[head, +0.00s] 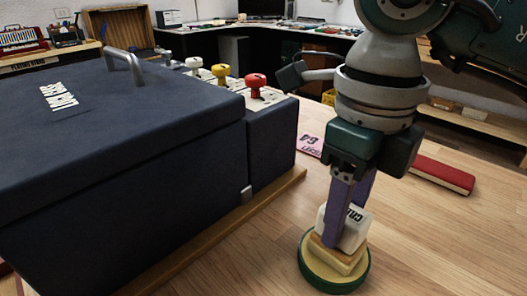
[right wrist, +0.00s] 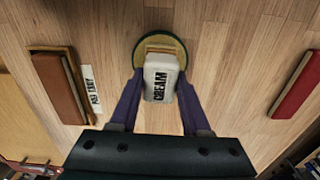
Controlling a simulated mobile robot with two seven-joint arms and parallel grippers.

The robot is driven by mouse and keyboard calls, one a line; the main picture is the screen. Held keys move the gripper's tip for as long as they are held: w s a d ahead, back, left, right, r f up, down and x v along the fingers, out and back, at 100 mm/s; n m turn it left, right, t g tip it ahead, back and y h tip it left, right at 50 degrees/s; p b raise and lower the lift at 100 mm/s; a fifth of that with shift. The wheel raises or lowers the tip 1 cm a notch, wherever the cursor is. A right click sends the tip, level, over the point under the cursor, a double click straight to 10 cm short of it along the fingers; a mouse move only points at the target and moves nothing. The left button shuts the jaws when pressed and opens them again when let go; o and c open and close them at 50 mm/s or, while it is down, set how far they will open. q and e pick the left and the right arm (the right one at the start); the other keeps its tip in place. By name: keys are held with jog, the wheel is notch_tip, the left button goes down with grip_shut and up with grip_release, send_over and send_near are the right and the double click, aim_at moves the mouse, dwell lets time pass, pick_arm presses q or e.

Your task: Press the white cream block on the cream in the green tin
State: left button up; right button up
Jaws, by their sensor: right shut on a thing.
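The green tin (head: 335,284) stands on the wooden table, with a pale yellow cream cake (head: 337,256) in it. In the right wrist view the tin (right wrist: 139,52) shows at the top centre, its cream (right wrist: 160,46) partly hidden. My right gripper (head: 346,226) is shut on the white cream block (head: 346,233), its purple fingers on either side. The block, lettered CREAM, also shows between the fingers in the right wrist view (right wrist: 160,82). It is over the tin, slightly tilted in the head view; I cannot tell whether it touches the cream. My left gripper is not in view.
A large dark blue case (head: 120,150) with a handle fills the left. White, yellow and red knobs (head: 256,84) stand behind it. A pink card (head: 310,145) and a red bar (head: 442,174) lie beyond the tin. A brown block (right wrist: 55,85) lies left in the wrist view.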

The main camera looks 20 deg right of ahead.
jog(key=shift+f, duration=0.1)
dwell(0.3)
jog(key=shift+r+p, duration=0.55)
jog(key=shift+r, duration=0.1)
notch_tip(320, 180, up, 6)
jog(key=p, duration=0.4)
jog(key=shift+p, duration=0.4)
jog(key=shift+f, duration=0.1)
